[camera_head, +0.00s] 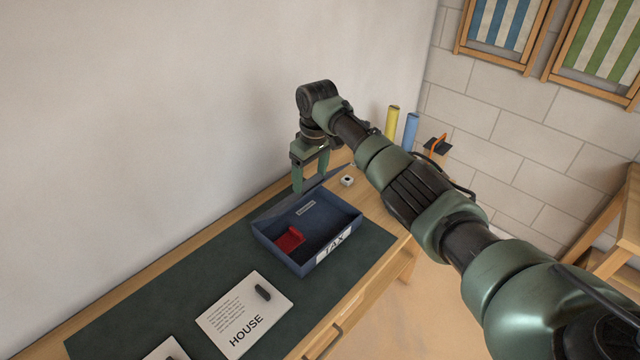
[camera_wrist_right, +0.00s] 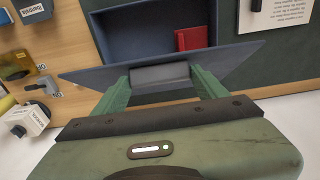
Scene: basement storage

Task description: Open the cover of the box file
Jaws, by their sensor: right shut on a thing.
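The dark blue box file (camera_head: 338,259), marked TAX, stands on the green mat with its tray open to view. Its cover (camera_head: 327,183) is swung up and back at the far side and shows as a thin slanted sheet. In the right wrist view the cover (camera_wrist_right: 235,62) is nearly edge-on, with a grey piece (camera_wrist_right: 160,74) between the fingers. My right gripper (camera_head: 311,181) is shut on the cover behind the tray. A red item (camera_head: 290,239) lies inside the box file. My left gripper is out of view.
A white HOUSE sheet (camera_head: 245,314) with a dark object on it lies on the mat (camera_head: 180,278) nearer me. A small white block (camera_head: 347,181), yellow (camera_head: 392,121) and blue (camera_head: 411,130) rolls are beyond the box file. A plain wall borders the table's left side.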

